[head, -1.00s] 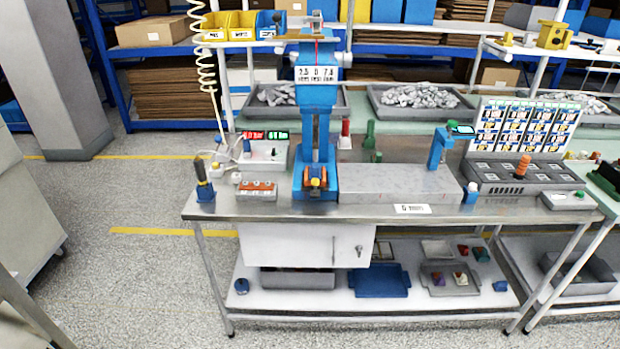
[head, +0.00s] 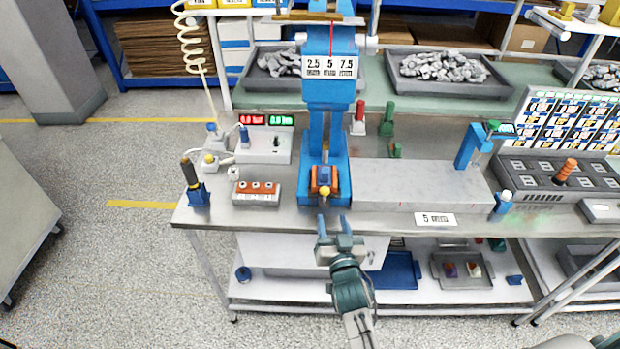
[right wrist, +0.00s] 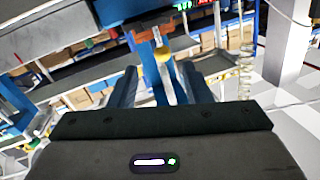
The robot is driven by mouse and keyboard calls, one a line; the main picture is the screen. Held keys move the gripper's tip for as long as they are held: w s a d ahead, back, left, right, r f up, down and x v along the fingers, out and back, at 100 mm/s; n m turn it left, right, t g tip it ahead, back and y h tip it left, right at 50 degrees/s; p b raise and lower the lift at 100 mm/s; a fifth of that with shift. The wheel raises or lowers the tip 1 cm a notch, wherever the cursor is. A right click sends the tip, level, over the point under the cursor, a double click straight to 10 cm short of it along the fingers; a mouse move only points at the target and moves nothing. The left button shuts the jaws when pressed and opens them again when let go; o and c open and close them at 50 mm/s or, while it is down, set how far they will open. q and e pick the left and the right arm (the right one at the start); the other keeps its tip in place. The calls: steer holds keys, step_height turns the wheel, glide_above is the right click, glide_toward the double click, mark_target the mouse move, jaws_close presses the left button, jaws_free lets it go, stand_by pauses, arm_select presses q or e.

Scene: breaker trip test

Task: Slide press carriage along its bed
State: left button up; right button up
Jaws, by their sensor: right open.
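My right gripper (head: 334,221) is open and empty, in front of the knob near the bench's front edge. In the right wrist view the knob (right wrist: 162,54) shows ahead between the open fingers (right wrist: 158,80), apart from them. My left gripper is out of view.
A grey block (head: 420,182) lies right of the press, with a label plate (head: 435,219) in front. An orange terminal box (head: 256,190) and a grey box with displays (head: 264,148) stand left. A screwdriver in a blue holder (head: 197,193) stands at the left corner.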

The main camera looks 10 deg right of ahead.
mark_target(325, 196)
steer(key=w+b, duration=0.1)
steer(key=w, duration=0.1)
steer(key=w+r, duration=0.1)
steer(key=w, duration=0.2)
steer(key=shift+w+d+b, duration=0.1)
steer(key=shift+d+b, duration=0.1)
steer(key=shift+b, duration=0.15)
steer(key=w+b, duration=0.1)
steer(key=w, duration=0.3)
steer(key=shift+d+f, duration=0.1)
steer(key=shift+d, duration=0.05)
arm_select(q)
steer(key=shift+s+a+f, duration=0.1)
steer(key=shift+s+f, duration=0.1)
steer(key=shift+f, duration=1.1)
arm_select(e)
steer(key=shift+w, duration=0.6)
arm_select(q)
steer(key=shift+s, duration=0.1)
arm_select(e)
jaws_close()
